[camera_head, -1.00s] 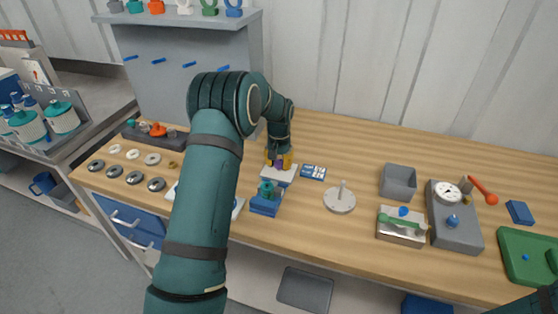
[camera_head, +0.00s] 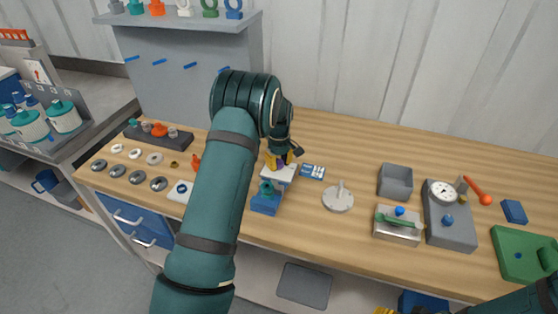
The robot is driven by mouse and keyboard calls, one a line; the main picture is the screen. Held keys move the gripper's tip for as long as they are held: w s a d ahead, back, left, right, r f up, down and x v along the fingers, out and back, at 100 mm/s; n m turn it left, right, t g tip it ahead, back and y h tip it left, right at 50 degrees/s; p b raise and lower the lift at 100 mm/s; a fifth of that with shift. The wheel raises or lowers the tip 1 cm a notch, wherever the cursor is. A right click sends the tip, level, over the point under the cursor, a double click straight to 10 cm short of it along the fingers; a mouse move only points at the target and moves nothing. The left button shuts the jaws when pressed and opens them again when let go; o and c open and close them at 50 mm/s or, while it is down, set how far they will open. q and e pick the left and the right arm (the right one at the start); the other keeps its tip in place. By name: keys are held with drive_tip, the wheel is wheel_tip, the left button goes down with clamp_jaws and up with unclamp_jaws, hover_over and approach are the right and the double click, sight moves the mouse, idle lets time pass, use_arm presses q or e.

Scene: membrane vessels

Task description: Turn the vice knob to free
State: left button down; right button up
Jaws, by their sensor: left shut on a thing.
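My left gripper (camera_head: 281,161) reaches down over a pale block (camera_head: 278,174) in the middle of the bench in the head view. Its yellow fingers are shut on a small purple piece, which looks like the vice knob on top of this block. The fingers hide most of the purple piece, so its turn angle cannot be read. A blue base with a teal fitting (camera_head: 266,199) stands just in front of the pale block. My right gripper (camera_head: 385,311) only just shows its yellow tip at the bottom edge; its jaws cannot be judged.
A blue-and-white card (camera_head: 312,171) and a round white stand (camera_head: 338,199) are right of the gripper. A grey bin (camera_head: 395,182), a metal block with a green bar (camera_head: 397,231) and a gauge unit (camera_head: 450,224) stand further right. Rings lie at left.

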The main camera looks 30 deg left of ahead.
sight(280, 162)
use_arm(q)
drive_tip(key=shift+s+d+f+n+p, duration=0.1)
drive_tip(key=shift+n+p, duration=0.15)
drive_tip(key=shift+n, duration=0.7)
drive_tip(key=shift+d+f+n+p, duration=0.1)
drive_tip(key=shift+n+p, duration=0.15)
drive_tip(key=shift+n, duration=0.7)
drive_tip(key=c, duration=0.6)
unclamp_jaws()
drive_tip(key=shift+r, duration=0.15)
drive_tip(key=shift+a, duration=0.1)
drive_tip(key=shift+r, duration=0.3)
wheel_tip(280, 162, up, 11)
drive_tip(key=shift+r, duration=0.2)
